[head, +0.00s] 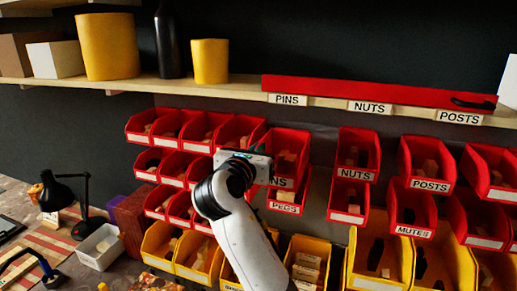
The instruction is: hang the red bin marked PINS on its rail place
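The red PINS bin (289,141) is in the middle of the head view, under the PINS tag (287,99) on the shelf edge. It is roughly level with the NUTS bin to its right and holds small tan pieces. Only the "NS" of its label shows, since my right gripper (262,166) covers the left part of its front. My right gripper is at the bin's front left; its fingertips are hidden, so I cannot tell whether it grips the bin or is open. I cannot see whether the bin's back sits on the rail. My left gripper is not in view.
The PEGS bin (284,207) is just below. The NUTS bin (358,155) and POSTS bin (427,165) hang to the right, with a gap beside NUTS. Red bins (203,131) crowd the left. Yellow bins (306,262) stand below; a shelf (190,88) runs above.

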